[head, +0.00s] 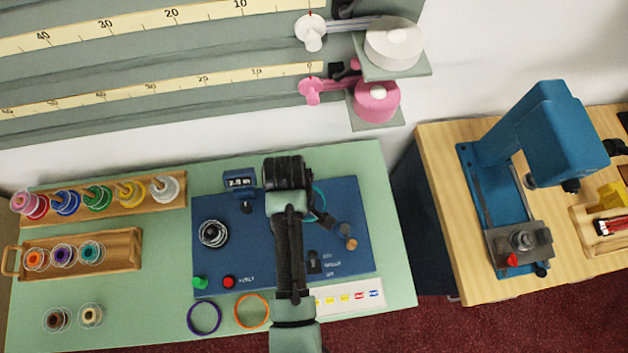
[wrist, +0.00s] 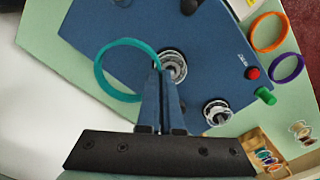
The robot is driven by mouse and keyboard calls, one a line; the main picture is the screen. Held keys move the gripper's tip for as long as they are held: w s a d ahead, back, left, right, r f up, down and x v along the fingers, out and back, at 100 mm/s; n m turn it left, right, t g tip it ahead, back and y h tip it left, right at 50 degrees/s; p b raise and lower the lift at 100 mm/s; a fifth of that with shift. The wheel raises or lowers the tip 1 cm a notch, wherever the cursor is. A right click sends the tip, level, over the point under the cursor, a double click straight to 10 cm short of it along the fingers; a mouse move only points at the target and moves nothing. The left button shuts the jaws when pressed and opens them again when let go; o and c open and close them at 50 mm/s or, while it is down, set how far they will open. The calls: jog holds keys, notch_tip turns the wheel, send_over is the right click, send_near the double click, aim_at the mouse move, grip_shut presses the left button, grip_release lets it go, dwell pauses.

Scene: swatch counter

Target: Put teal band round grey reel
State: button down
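The teal band (wrist: 98,77) is a thin ring, held at its edge between the fingertips of my gripper (wrist: 157,68), which look shut on it. In the head view the band (head: 321,197) shows partly beside my gripper (head: 293,215), above the blue panel. A grey reel (wrist: 178,62) stands on the panel close to the fingertips in the wrist view; my arm hides it in the head view. The band is off to its left, not around it. A second greyish reel (head: 213,233) stands on the panel's left side and also shows in the wrist view (wrist: 217,112).
On the blue panel (head: 260,265) are a red button (head: 228,282), a green knob (head: 200,283) and switches. A purple band (head: 204,317) and an orange band (head: 252,311) lie at the front. Racks of coloured spools (head: 110,195) stand at left, a blue press (head: 540,150) at right.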

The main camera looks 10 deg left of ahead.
jog(key=s+a+f+n, duration=0.1)
jog(key=f+n, duration=0.1)
jog(key=s+a+f+n+b, duration=0.1)
jog(key=f+n, duration=0.1)
jog(key=s+a+f+n+b, duration=0.1)
jog(key=s+f+n, duration=0.1)
jog(key=n, duration=0.1)
jog(key=shift+s+a+f, duration=0.1)
jog(key=shift+a+f, duration=0.05)
jog(key=shift+f, duration=0.1)
dwell(0.5)
jog(key=shift+f+b, duration=0.4)
jog(key=shift+b, duration=0.05)
dwell(0.8)
jog(key=c, duration=1)
grip_release()
jog(key=shift+r, duration=0.1)
notch_tip(320, 180, up, 7)
jog(key=p, duration=0.7)
